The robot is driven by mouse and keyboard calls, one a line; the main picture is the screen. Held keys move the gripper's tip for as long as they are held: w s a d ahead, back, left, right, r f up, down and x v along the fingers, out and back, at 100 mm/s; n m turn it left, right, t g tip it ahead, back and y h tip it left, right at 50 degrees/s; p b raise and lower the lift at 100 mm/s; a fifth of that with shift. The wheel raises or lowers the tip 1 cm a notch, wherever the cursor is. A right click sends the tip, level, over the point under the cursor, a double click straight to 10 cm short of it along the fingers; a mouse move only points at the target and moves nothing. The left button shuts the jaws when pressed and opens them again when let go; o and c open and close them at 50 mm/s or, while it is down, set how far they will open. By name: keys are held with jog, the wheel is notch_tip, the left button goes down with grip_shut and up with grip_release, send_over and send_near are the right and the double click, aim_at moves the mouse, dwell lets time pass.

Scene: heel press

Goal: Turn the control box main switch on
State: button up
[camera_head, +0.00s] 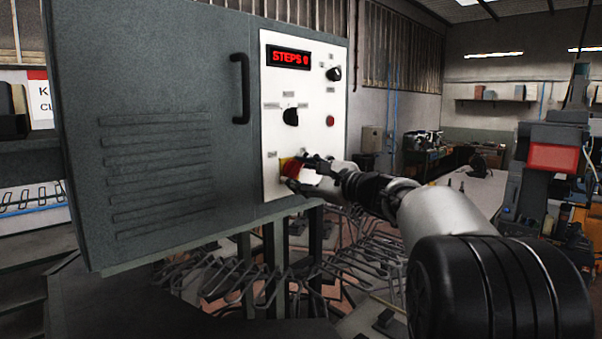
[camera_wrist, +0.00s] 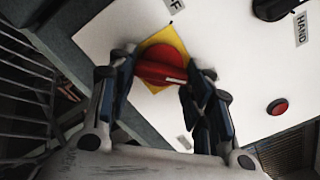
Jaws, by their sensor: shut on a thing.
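The control box (camera_head: 160,110) is a large dark grey cabinet with a white panel (camera_head: 275,90) on its right side. The main switch (camera_head: 289,167) is a red knob on a yellow plate, low on that panel. In the wrist view the red knob (camera_wrist: 160,68) sits on the yellow plate, with a pale mark on its face. My gripper (camera_head: 300,170) is at the knob, coming from the right. In the wrist view my gripper (camera_wrist: 158,85) has a finger on each side of the knob and is shut on it. The fingers partly hide the knob's sides.
The panel also has a red "STEPS 0" display (camera_head: 289,57), two black selector knobs (camera_head: 291,117) (camera_head: 334,74) and a red button (camera_head: 330,121). A black door handle (camera_head: 240,88) sticks out left of the panel. Metal racks (camera_head: 240,275) stand below the box.

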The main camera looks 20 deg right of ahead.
dwell(0.3)
jog(key=o, duration=1.1)
jog(key=v, duration=1.2)
jog(key=shift+f, duration=0.1)
